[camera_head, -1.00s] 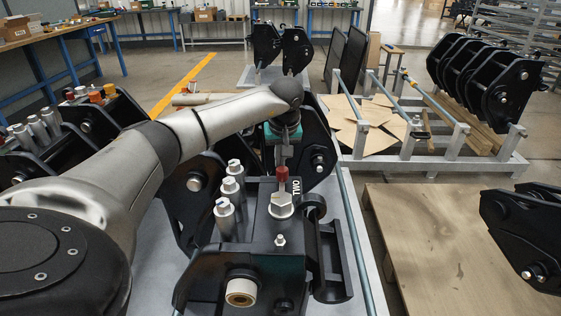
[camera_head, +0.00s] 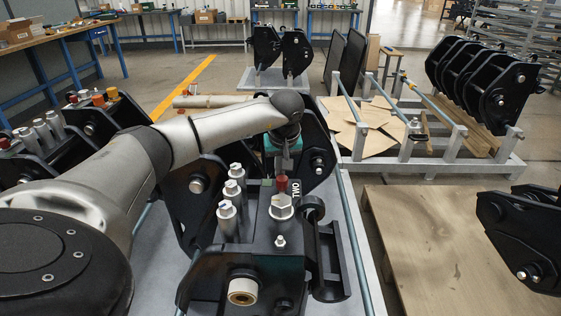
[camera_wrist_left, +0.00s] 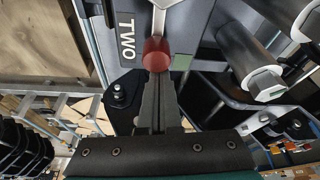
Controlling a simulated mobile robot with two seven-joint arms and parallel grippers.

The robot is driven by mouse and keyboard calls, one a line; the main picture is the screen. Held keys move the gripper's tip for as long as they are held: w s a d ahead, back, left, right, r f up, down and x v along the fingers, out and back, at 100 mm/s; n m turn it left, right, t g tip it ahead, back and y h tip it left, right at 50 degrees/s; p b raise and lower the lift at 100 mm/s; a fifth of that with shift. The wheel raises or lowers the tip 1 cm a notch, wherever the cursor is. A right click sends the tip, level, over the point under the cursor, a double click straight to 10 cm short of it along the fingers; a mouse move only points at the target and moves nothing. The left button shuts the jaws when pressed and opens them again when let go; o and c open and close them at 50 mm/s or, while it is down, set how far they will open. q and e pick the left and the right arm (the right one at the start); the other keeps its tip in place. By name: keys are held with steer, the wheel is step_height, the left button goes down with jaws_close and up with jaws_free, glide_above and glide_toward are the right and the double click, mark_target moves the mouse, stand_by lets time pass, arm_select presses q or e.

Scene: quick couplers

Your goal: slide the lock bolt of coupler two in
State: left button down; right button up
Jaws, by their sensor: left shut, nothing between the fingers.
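Coupler two is a black block (camera_head: 258,230) marked TWO; the label also shows in the left wrist view (camera_wrist_left: 127,37). Its lock bolt has a red knob (camera_head: 281,185), just behind a silver hex nut (camera_head: 281,206). In the left wrist view the red knob (camera_wrist_left: 156,54) sits on a short silver shaft (camera_wrist_left: 159,22). My left gripper (camera_head: 282,172) is shut and empty. Its closed fingertips (camera_wrist_left: 155,78) are at the outer end of the knob and appear to touch it. My right gripper is in neither view.
Several silver pins (camera_head: 230,197) stand left of the bolt. A black bracket with a roller (camera_head: 326,260) is on the coupler's right side. Another coupler with coloured caps (camera_head: 70,130) stands at the left. A wooden pallet top (camera_head: 420,240) at the right is mostly bare.

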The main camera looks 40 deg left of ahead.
arm_select(q)
steer(key=shift+s+d+f, duration=0.15)
steer(key=shift+s+d, duration=0.05)
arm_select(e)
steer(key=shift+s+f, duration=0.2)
arm_select(q)
steer(key=shift+d+f, duration=0.1)
steer(key=shift+r, duration=0.25)
steer(key=p+v, duration=0.5)
steer(key=v, duration=1)
steer(key=shift+w+a+r, duration=0.15)
steer(key=shift+a+r, duration=0.05)
steer(key=shift+a, duration=0.15)
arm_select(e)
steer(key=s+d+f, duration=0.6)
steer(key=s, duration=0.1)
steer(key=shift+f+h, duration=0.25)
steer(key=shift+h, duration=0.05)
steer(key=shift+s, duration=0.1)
